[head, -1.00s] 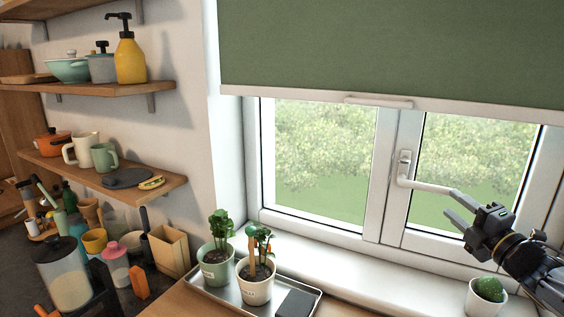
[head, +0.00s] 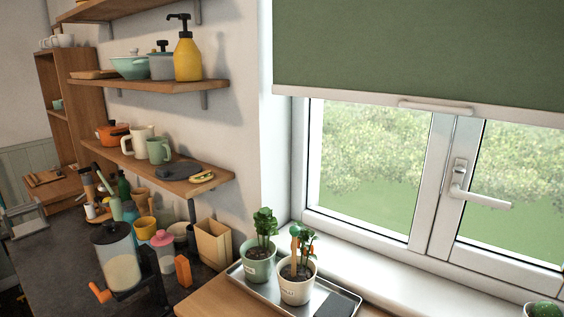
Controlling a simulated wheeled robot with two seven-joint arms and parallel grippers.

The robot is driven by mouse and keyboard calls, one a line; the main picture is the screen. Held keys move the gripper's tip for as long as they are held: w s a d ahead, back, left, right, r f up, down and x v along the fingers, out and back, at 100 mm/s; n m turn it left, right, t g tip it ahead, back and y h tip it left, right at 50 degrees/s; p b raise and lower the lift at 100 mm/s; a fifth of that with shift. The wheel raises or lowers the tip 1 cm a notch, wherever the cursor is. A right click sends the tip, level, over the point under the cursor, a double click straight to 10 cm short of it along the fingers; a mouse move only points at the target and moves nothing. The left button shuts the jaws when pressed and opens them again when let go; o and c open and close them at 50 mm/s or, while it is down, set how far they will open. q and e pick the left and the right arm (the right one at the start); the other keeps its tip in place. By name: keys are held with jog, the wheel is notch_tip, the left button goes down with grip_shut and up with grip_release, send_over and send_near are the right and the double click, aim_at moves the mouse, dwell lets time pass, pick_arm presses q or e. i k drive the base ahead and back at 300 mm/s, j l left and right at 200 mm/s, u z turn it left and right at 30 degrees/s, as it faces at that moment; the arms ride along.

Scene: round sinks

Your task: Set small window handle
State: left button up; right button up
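The white window handle (head: 478,197) sits on the frame between the two panes, in the right part of the head view. Its lever points to the right and slopes slightly downward from its base plate (head: 459,170). The window (head: 428,180) looks closed. Neither of my grippers shows in the head view now, so nothing is seen touching the handle.
A green blind (head: 420,50) covers the upper window. Two potted plants (head: 261,258) (head: 297,280) stand on a metal tray (head: 247,283) below it. A cactus pot (head: 543,310) is at the lower right. Shelves (head: 150,86) and a cluttered counter (head: 60,255) lie left.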

aim_at(455, 190)
jog(key=z, duration=1.35)
